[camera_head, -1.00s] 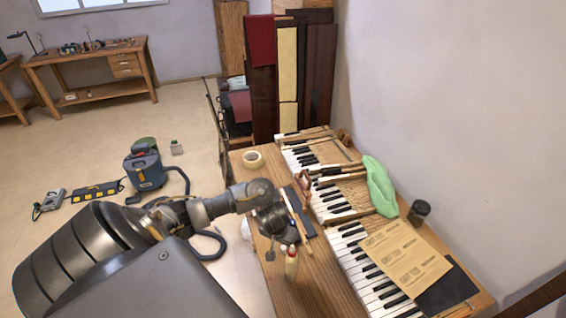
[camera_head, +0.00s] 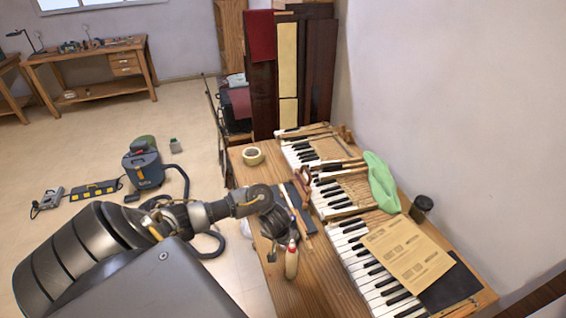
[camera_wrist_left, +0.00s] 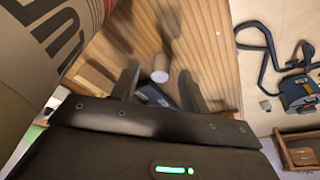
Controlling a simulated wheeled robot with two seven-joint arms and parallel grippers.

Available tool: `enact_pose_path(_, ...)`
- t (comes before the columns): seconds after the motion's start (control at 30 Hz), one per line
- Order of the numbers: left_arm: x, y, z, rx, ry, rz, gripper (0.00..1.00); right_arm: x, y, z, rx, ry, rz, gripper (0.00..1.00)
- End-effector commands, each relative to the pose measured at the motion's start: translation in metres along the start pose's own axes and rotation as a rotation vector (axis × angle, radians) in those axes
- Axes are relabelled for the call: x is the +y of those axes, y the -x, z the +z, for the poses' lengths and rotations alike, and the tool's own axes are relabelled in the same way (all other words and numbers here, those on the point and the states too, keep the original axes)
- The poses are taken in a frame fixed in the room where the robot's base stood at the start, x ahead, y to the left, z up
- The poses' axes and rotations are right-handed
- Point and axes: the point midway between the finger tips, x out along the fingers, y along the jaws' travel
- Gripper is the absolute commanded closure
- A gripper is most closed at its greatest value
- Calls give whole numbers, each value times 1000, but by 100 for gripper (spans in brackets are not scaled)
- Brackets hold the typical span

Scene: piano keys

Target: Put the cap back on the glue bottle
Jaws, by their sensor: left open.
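The glue bottle (camera_head: 291,263) stands upright on the wooden bench, a pale bottle with a red tip. In the left wrist view, a large pale body with dark and red lettering (camera_wrist_left: 42,28) fills the upper left, very close; it appears to be the bottle. My left gripper (camera_head: 277,231) is low over the bench, just left of and behind the bottle. In the left wrist view its fingers (camera_wrist_left: 160,88) are apart, with nothing gripped. A small cylinder with a pale end (camera_wrist_left: 160,70) shows between and beyond the fingertips; I cannot tell whether it is the cap. My right gripper is not in view.
A piano keyboard (camera_head: 352,250) runs along the bench's right side, with papers (camera_head: 408,257), a green cloth (camera_head: 381,182) and a dark jar (camera_head: 421,207). A tape roll (camera_head: 253,156) lies at the far left. Sticks on a dark mat (camera_head: 302,222) lie behind the gripper. The bench's front is clear.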

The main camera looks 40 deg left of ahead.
Motion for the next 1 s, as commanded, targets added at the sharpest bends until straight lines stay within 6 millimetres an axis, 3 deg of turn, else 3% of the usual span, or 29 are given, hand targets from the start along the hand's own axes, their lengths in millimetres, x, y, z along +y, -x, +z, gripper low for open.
enact_pose_path(0.03,0,0,0,0,0,0,55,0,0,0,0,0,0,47)
enact_pose_path(0.4,0,0,0,0,0,0,100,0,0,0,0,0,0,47)
enact_pose_path(0.77,0,2,-1,0,-1,0,100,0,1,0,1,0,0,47)
enact_pose_path(1.0,0,24,-7,2,-2,1,100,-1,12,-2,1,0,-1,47)
